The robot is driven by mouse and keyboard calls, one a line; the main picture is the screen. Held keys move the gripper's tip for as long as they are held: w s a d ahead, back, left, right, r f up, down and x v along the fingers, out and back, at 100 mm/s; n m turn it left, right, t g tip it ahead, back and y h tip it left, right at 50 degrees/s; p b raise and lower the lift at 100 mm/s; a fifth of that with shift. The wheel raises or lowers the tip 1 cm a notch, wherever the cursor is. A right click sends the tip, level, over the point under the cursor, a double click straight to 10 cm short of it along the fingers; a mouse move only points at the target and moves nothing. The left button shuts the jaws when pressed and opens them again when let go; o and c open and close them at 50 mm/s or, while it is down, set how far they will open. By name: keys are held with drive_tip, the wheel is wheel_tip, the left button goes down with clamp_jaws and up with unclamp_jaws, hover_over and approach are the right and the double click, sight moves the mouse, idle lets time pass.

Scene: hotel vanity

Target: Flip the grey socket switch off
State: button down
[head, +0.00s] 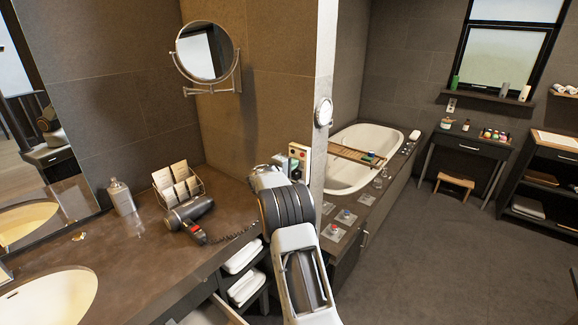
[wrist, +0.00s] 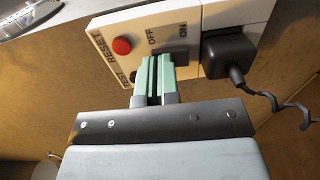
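The socket panel (wrist: 148,30) is a pale plate on the wall, with OFF and ON lettering and a round red button (wrist: 122,46). The dark grey switch (wrist: 180,57) sits beside this lettering, partly hidden behind my fingertips. My gripper (wrist: 156,68) has pale green fingers held together, with only a thin dark line between them and nothing seen in them. Its tips are right at the switch; I cannot tell whether they touch it. In the head view the socket panel (head: 299,154) shows just beyond my arm, which hides most of the gripper.
A black plug (wrist: 228,54) with a coiled cord (wrist: 291,108) sits right of the switch. A hair dryer (head: 190,213), a card rack (head: 178,184) and a bottle (head: 121,196) stand on the counter (head: 85,250). A round mirror (head: 205,52) hangs above. A wall edge lies right of the panel.

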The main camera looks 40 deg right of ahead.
drive_tip(key=b+v, duration=0.5)
drive_tip(key=v, duration=0.9)
drive_tip(key=shift+r+b, duration=0.3)
drive_tip(key=shift+r, duration=0.1)
